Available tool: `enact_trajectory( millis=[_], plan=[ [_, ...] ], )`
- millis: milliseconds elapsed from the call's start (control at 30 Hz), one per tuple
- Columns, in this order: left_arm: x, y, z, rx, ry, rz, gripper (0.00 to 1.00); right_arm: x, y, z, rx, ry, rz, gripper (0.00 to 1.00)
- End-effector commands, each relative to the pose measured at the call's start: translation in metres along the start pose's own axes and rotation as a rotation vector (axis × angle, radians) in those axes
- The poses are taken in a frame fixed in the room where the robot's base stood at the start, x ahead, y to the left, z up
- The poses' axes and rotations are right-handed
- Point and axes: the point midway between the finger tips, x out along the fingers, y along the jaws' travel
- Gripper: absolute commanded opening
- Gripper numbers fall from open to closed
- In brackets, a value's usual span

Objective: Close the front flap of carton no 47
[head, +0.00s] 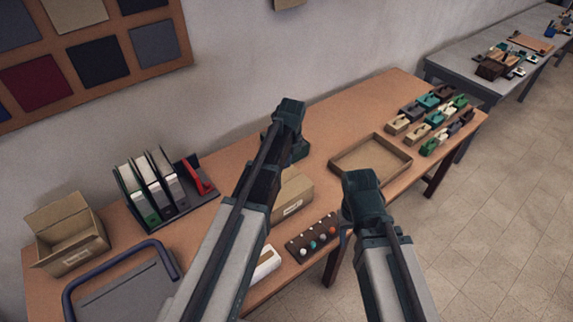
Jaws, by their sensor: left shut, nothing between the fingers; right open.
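An open cardboard carton (72,245) stands at the left end of the wooden table, with a flap raised at its back and a label on its front. A second carton (293,196) with a label stands mid-table, partly hidden behind my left arm; its top looks closed where it shows. I cannot read either number, so I cannot tell which is no 47. My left gripper (290,110) is shut and empty, in front of the wall side of the table beyond the second carton. My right gripper (361,187) is open and empty, right of that carton near the table's front edge.
A binder rack (160,190) stands between the cartons.

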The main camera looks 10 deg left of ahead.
Motion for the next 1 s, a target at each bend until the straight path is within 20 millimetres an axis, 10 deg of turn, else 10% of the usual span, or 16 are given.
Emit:
enact_trajectory(
  millis=[1000],
  plan=[
    [0.123,0.000,0.000,0.000,0.000,0.000,0.00,0.122,-0.011,-0.007,-0.003,0.000,0.001,0.50]
  ],
)
